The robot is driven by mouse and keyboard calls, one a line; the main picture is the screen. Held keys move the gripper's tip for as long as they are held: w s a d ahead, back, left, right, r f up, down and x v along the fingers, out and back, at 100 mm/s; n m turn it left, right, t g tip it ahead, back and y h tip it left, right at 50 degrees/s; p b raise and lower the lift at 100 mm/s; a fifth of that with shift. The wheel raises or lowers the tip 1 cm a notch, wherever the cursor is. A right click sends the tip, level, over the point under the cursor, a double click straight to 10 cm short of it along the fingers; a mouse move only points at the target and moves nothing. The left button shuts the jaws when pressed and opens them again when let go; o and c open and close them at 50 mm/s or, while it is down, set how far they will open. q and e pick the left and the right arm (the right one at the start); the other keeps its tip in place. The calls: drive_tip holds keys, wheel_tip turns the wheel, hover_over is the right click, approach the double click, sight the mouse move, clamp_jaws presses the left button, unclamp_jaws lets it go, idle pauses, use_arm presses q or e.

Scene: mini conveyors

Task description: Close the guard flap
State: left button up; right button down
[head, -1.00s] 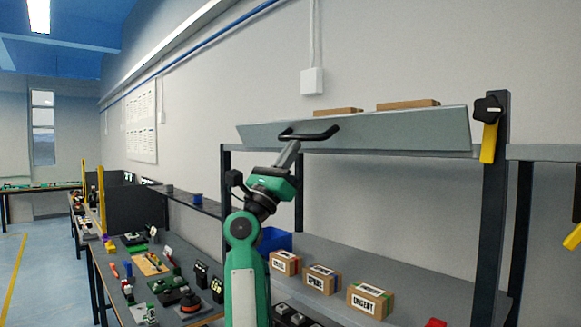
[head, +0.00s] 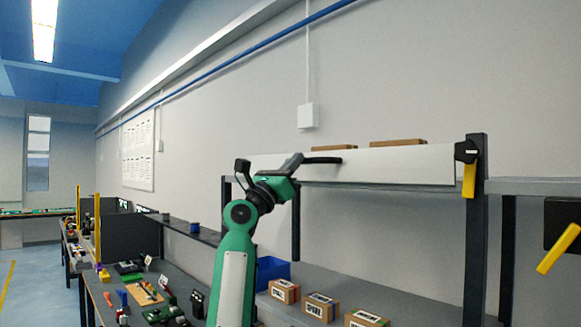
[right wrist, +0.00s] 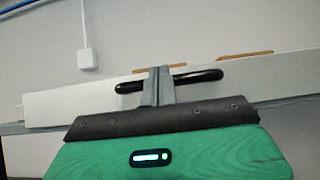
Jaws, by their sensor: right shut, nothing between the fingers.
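The guard flap (head: 400,166) is a long pale panel along the front of the upper shelf. Its face looks close to upright. A black bar handle (head: 325,160) sits on it toward the left end. In the right wrist view the flap (right wrist: 65,104) spans the picture and its handle (right wrist: 205,76) shows on both sides of my fingers. My right gripper (head: 298,160) is shut and empty at the handle; its fingertips also show in the right wrist view (right wrist: 160,72). Whether they touch the handle or flap is unclear. My left gripper is out of view.
Flat brown boxes (head: 397,142) lie on the shelf behind the flap. A black knob with a yellow lever (head: 469,178) is on the right post (head: 476,240). Labelled cartons (head: 320,306) stand on the bench below. Another yellow lever (head: 558,250) is at far right.

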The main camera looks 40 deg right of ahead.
drive_tip(key=shift+d+f, duration=0.25)
idle(0.3)
